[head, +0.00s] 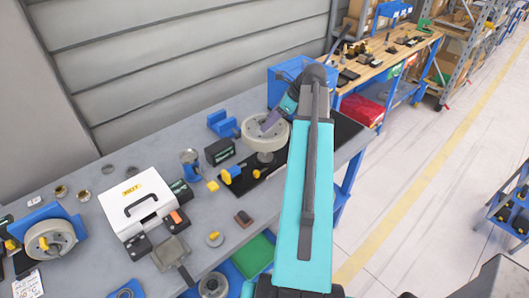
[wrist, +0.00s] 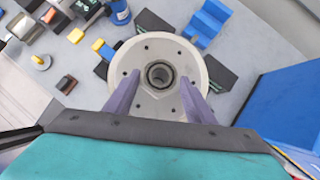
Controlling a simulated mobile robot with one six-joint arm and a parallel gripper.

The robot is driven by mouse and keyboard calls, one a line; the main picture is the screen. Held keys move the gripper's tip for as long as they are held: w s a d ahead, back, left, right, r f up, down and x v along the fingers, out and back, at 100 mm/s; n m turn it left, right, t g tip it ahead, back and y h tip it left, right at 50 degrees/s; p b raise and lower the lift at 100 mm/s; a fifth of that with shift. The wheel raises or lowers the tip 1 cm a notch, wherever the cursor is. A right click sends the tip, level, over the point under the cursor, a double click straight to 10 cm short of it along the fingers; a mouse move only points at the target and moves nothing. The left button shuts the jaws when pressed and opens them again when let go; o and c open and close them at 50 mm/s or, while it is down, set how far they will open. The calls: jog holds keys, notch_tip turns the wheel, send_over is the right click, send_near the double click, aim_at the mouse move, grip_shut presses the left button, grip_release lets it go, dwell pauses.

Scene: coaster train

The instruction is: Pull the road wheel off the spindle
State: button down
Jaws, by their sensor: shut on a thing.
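The road wheel (head: 258,131) is a pale grey disc with a dark central bore, lying flat above the bench on a short stand. It also shows in the wrist view (wrist: 148,47), with bolt holes around the bore. My gripper (head: 268,122) reaches it from the right. In the wrist view its two purple fingers (wrist: 157,97) lie over the near part of the wheel, one on each side of the bore, shut on the wheel.
The grey bench (head: 215,235) holds a white case (head: 138,204), a blue V-shaped block (head: 222,124), a blue can (head: 190,163) and a yellow-and-blue part (head: 233,174) close to the wheel. A second wheel (head: 50,240) stands far left. A blue box (head: 287,80) is behind my arm.

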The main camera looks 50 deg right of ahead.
jog(key=shift+w+r, duration=0.1)
jog(key=shift+r, duration=0.55)
jog(key=shift+r, duration=1.8)
